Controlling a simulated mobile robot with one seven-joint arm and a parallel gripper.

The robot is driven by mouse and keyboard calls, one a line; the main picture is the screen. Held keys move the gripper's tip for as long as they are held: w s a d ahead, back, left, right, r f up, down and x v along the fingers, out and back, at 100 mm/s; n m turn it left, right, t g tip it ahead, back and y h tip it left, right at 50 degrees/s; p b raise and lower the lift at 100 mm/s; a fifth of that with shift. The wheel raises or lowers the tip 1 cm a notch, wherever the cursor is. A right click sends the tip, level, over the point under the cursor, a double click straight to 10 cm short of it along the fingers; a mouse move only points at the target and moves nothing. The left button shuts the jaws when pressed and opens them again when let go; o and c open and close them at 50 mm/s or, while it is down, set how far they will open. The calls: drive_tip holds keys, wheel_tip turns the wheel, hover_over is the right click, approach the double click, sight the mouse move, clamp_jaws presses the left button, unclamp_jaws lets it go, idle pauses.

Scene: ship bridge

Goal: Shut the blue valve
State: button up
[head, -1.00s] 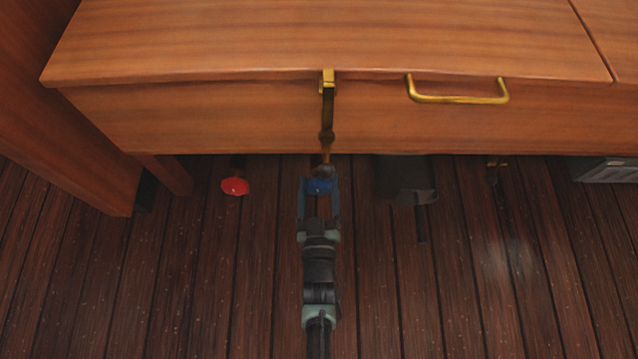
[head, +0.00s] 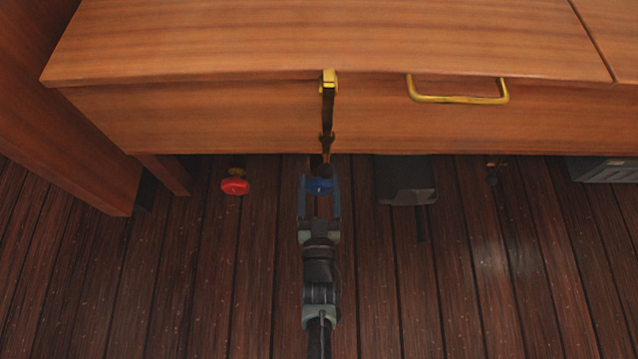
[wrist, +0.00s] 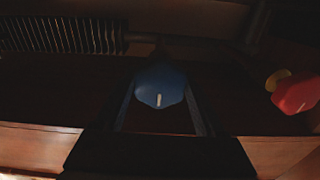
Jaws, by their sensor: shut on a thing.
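The blue valve (head: 319,185) is a small blue knob below the front edge of the wooden desk. In the wrist view the blue valve (wrist: 160,85) is a rounded blue handle with a short white mark on its face. My gripper (head: 319,190) reaches up to it from below in the head view, with one finger on each side. In the wrist view my gripper (wrist: 161,100) has its two dark fingers along the left and right sides of the handle, closed on it. The valve's stem behind the handle is hidden.
A red valve (head: 235,186) is left of the blue one; it also shows in the wrist view (wrist: 297,94). The wooden desk (head: 220,115) with a brass handle (head: 458,98) overhangs both. A dark box (head: 405,182) stands right of my gripper. The plank floor in front is open.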

drive_tip(key=o, duration=1.3)
drive_tip(key=s+p, duration=0.5)
drive_tip(key=s, duration=0.8)
